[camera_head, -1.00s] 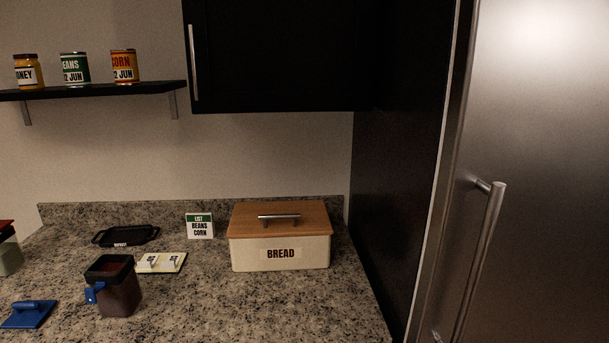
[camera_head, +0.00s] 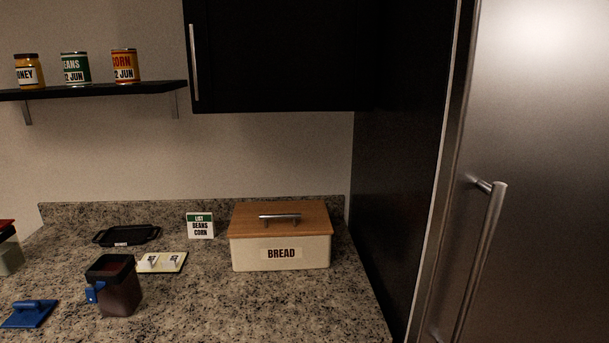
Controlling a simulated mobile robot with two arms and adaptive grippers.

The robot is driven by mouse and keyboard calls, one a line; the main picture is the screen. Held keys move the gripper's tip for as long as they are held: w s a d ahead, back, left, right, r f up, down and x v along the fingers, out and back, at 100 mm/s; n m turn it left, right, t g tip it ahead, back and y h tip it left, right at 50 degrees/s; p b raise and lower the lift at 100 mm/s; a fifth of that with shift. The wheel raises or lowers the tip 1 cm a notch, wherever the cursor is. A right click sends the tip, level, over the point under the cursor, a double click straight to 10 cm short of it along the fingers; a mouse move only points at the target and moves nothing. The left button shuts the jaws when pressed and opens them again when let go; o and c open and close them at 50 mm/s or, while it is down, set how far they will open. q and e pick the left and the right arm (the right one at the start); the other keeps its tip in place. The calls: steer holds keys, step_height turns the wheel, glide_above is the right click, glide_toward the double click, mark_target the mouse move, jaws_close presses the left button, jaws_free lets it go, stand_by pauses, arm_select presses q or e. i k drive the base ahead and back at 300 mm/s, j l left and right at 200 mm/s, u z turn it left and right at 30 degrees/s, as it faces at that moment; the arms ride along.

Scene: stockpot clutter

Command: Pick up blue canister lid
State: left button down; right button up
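The blue canister lid (camera_head: 29,314) lies flat on the granite counter at the lower left, with a raised blue handle on top. To its right stands an open dark canister (camera_head: 118,288) with a black rim, a blue clip on its left side and dark reddish contents. The lid and the canister are apart. Neither of my grippers shows in the head view.
A cream switch plate (camera_head: 161,262) and a black tray (camera_head: 127,236) lie behind the canister. A bread box (camera_head: 281,250) with a wooden lid and a list card (camera_head: 200,226) stand farther back. A greenish container (camera_head: 9,252) is cut off at the left edge. The front right counter (camera_head: 260,310) is clear.

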mark_target(29, 313)
steer(key=u, duration=1.6)
